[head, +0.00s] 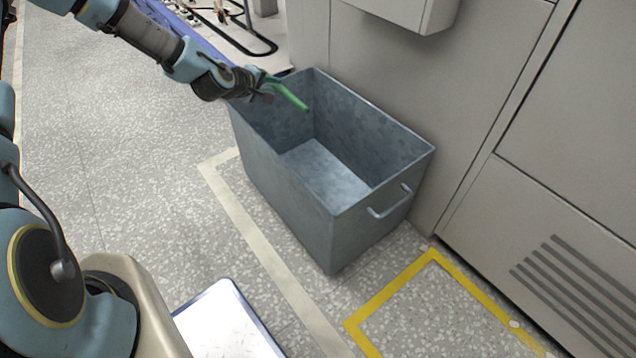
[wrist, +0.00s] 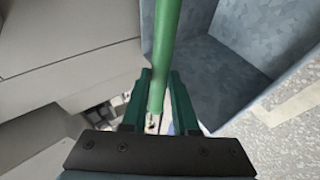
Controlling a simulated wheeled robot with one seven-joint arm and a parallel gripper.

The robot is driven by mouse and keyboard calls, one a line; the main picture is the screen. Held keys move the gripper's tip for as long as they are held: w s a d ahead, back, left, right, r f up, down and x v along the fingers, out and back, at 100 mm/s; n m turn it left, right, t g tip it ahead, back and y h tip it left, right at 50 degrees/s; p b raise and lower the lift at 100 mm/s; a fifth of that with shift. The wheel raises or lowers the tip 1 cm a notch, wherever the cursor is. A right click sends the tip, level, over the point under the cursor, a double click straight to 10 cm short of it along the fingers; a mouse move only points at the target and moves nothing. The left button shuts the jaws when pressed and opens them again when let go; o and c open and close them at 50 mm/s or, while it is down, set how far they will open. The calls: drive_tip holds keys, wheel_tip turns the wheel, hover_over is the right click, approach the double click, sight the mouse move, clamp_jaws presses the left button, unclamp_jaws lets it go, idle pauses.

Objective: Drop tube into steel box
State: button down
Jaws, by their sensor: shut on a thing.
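A green tube (head: 289,96) is held in my gripper (head: 268,83) over the back left part of the steel box. In the wrist view the tube (wrist: 166,45) runs up between the two green fingers of my gripper (wrist: 157,95), which are shut on it. The steel box (head: 290,182) is an open grey metal bin on the floor, and its visible inside floor is bare. Its wall also shows in the wrist view (wrist: 225,65). The tube's far end points toward the box's inside and is clear of the walls, as far as I can tell.
Grey cabinets (head: 560,220) stand right behind the box, with a wall unit (head: 410,12) above. The box has a handle (head: 390,203) on its near right side. A white tray-like surface (head: 225,322) is at the bottom. Speckled floor at left is free.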

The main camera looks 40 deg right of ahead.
drive_tip(key=s+d+f+m+g+b, duration=0.2)
drive_tip(key=s+d+f+b, duration=0.5)
drive_tip(key=d+f+b, duration=0.2)
drive_tip(key=shift+d+f+m+g+h+b, duration=0.4)
drive_tip(key=shift+d+b, duration=0.15)
drive_tip(key=shift+b, duration=0.15)
drive_tip(key=shift+s+r, duration=0.1)
drive_tip(key=c, duration=0.6)
unclamp_jaws()
drive_tip(key=p+v, duration=0.3)
drive_tip(key=v, duration=0.7)
drive_tip(key=shift+a+r, duration=0.25)
drive_tip(key=shift+a, duration=0.05)
